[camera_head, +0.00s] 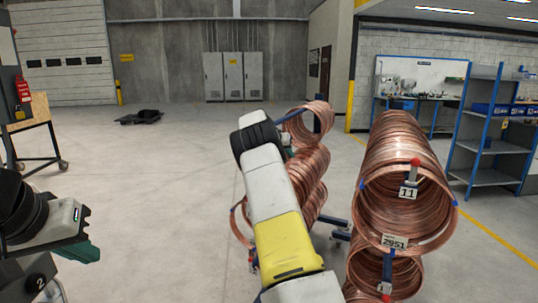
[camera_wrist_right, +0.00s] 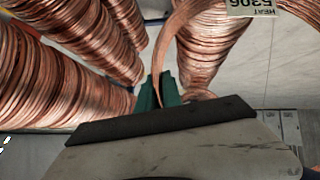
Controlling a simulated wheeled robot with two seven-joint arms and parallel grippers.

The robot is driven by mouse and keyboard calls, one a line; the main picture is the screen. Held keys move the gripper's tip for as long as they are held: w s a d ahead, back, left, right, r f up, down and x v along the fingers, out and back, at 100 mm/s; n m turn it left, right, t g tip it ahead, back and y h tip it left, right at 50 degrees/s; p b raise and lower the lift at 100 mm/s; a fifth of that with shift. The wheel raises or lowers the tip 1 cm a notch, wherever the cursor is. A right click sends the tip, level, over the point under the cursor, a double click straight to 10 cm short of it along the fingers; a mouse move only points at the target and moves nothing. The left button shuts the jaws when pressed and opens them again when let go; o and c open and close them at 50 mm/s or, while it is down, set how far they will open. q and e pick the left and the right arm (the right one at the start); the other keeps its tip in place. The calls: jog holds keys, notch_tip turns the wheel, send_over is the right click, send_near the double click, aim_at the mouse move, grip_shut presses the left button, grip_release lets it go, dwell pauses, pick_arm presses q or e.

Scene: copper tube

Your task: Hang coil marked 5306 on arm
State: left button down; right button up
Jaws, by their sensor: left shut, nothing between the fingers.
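The copper coil marked 5306 shows in the right wrist view (camera_wrist_right: 180,22); its HEAT 5306 tag is upside down at the top edge. Its strands run down between the green fingers of my right gripper (camera_wrist_right: 160,92), which is shut on it. In the head view a copper ring (camera_head: 318,121) stands by the far end of my right arm, whose gripper is mostly hidden. My left gripper (camera_head: 88,252) is shut and empty at the lower left.
A coil tagged 2951 (camera_head: 395,242) faces me at the right, with more coils below. Another coil group (camera_head: 312,185) stands behind my right arm. Blue shelves (camera_head: 490,140) stand at the far right. The floor at left centre is open, with a black object (camera_head: 140,117) farther back.

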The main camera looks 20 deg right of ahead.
jog(key=o, duration=0.5)
jog(key=shift+r, duration=0.1)
jog(key=v, duration=0.8)
jog(key=shift+s, duration=0.1)
jog(key=s+a+r+n+y, duration=0.1)
jog(key=s+a+r+y, duration=0.15)
jog(key=s+a, duration=0.45)
jog(key=s+a+r+n+t+y, duration=0.1)
jog(key=s+a+r+y, duration=0.15)
jog(key=s, duration=0.85)
jog(key=s+a+r+n+y, duration=0.2)
jog(key=s+a+y, duration=0.15)
jog(key=s, duration=0.55)
jog(key=s+a+f+n, duration=0.1)
jog(key=s+a, duration=0.3)
jog(key=s, duration=0.3)
jog(key=s+a+f+n+y, duration=0.1)
jog(key=s+a+f+n, duration=0.1)
jog(key=s+a, duration=0.3)
jog(key=s+a+f+n+y, duration=0.1)
jog(key=s+a, duration=0.3)
jog(key=s, duration=0.5)
jog(key=shift+s+a+f+n+t, duration=0.2)
jog(key=shift+s+f+n+t, duration=0.15)
jog(key=shift+f, duration=0.3)
